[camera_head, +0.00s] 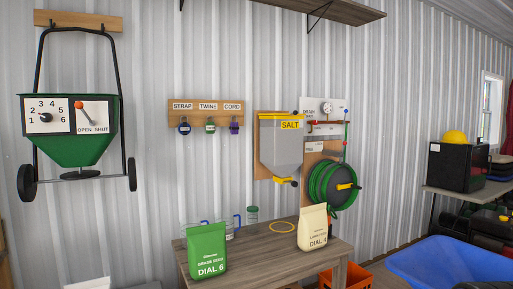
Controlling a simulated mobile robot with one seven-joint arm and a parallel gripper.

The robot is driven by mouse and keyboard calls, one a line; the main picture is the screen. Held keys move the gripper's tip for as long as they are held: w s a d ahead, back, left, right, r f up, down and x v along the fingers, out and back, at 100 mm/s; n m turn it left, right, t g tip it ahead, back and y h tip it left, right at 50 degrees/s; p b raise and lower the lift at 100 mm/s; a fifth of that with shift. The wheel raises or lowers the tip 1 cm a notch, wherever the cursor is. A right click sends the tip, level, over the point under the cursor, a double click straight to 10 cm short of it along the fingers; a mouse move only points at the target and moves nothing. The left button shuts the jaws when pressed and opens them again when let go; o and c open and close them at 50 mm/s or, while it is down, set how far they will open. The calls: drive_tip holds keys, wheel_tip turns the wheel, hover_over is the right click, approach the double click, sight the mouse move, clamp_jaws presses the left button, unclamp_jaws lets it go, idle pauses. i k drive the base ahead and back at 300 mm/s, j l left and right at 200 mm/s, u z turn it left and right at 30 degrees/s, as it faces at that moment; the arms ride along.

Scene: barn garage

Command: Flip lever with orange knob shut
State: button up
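A green spreader (72,130) hangs on the corrugated wall at the left. Its front carries a dial panel (46,117) numbered 1 to 6 and a second panel marked OPEN and SHUT. The lever with the orange knob (79,104) is on that second panel. The knob is at the upper left, on the OPEN side, and the lever slants down to the right from it. My gripper is not in view.
A wooden table (262,259) below holds a green DIAL 6 bag (207,252) and a cream DIAL 4 bag (313,227). A salt hopper (281,145) and green hose reel (335,185) hang right. A blue wheelbarrow tub (455,262) stands lower right.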

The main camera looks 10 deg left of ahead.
sight(79, 105)
drive_tip(key=u, duration=1.65)
drive_tip(key=i+j+z, duration=0.2)
drive_tip(key=i+j, duration=0.6)
drive_tip(key=i+j+z, duration=0.25)
drive_tip(key=i+j, duration=0.6)
drive_tip(key=j+u, duration=0.35)
drive_tip(key=j, duration=0.2)
drive_tip(key=l+z, duration=0.2)
drive_tip(key=i, duration=0.05)
